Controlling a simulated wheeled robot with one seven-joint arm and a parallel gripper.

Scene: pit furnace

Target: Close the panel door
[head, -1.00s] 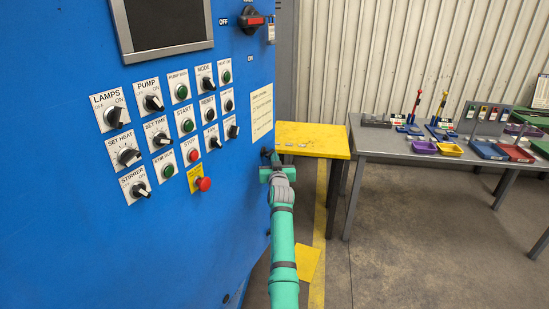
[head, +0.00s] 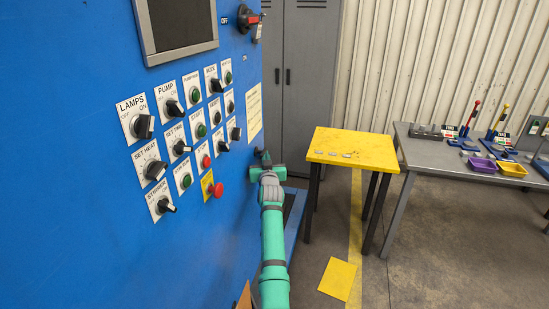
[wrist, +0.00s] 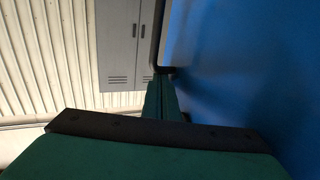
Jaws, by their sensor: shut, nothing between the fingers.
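The panel door is the large blue panel (head: 110,240) filling the left of the head view, with a dark screen, labelled knobs and buttons. I see its face at a slant, and its right edge is upright near the picture's middle. My gripper (head: 263,156) is shut and empty at that edge, just below the paper label. I cannot tell whether its fingertips touch the door. In the wrist view the gripper's tip (wrist: 163,72) is beside a blue surface (wrist: 260,70) on the right. The hinge side is not in view.
A red-and-black switch (head: 249,18) sticks out at the panel's upper right, and a red stop button (head: 216,190) lower down. Grey lockers (head: 309,80) stand behind. A yellow table (head: 365,143) and a grey workbench (head: 420,150) stand to the right.

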